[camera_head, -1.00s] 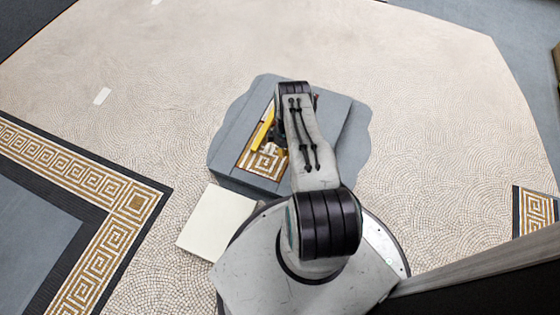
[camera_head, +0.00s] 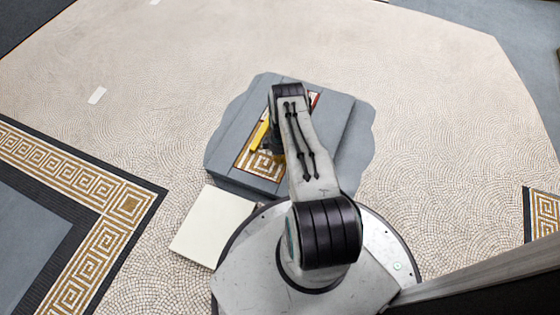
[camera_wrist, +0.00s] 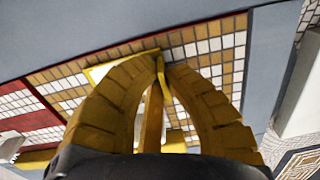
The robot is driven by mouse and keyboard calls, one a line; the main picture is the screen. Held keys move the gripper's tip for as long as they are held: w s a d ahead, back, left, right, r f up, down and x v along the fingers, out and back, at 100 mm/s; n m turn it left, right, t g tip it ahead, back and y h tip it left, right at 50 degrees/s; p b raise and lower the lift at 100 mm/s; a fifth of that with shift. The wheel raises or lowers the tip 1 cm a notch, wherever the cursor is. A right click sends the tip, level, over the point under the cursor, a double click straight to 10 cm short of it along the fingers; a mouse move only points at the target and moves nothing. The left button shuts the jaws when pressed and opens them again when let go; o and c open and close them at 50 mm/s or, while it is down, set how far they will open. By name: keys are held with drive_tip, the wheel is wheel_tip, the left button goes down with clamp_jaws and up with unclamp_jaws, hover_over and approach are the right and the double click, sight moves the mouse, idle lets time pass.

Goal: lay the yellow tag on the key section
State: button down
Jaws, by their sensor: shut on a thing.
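In the wrist view the tag (camera_wrist: 100,72) shows at the fingertips, partly hidden by the fingers. My gripper (camera_wrist: 160,58) is shut on it, just above or at the tiles; I cannot tell whether the tag touches them. The key section (camera_head: 261,165), with a gold key pattern on white, lies at the panel's near left end. My arm covers much of the panel. Gold and white tiles (camera_wrist: 215,45) lie beyond the fingertips.
The panel is set in a grey stone slab (camera_head: 338,125) with an uneven outline. A red strip (camera_head: 315,99) shows at its far end. A cream square plate (camera_head: 212,226) lies on the floor beside the slab.

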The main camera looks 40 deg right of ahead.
drive_tip(key=shift+f, duration=0.15)
drive_tip(key=c, duration=1.4)
unclamp_jaws()
